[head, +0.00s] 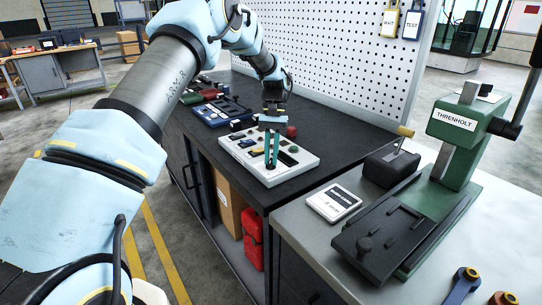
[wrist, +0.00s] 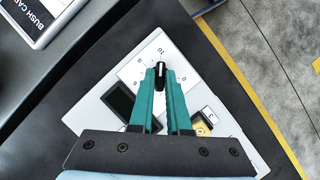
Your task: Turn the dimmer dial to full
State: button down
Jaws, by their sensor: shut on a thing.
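The dimmer dial (wrist: 161,70) is a small black knob on a light control panel (wrist: 98,90), with printed scale marks and a "10" around it in the wrist view. My gripper (wrist: 161,78) has teal fingers, one on each side of the knob, closed on it. The lower part of the knob lies between the fingers, and the exact pointer setting is hard to read. In the head view my gripper (head: 271,164) reaches down onto the panel (head: 301,164) near its front edge; the dial is hidden there by the fingers.
The panel also has a dark rectangular window (wrist: 118,100). It lies on a black bench top (head: 345,138). A white-labelled box (head: 334,202) and a green press (head: 455,138) stand to the right. A blue tray (head: 222,110) lies behind, near the pegboard (head: 330,60).

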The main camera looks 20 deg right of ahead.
jog(key=shift+w, duration=0.1)
jog(key=c, duration=0.9)
grip_release()
jog(key=b+v, duration=0.2)
jog(key=v, duration=0.8)
jog(key=shift+w+d+r+b, duration=0.1)
jog(key=shift+r+b, duration=0.25)
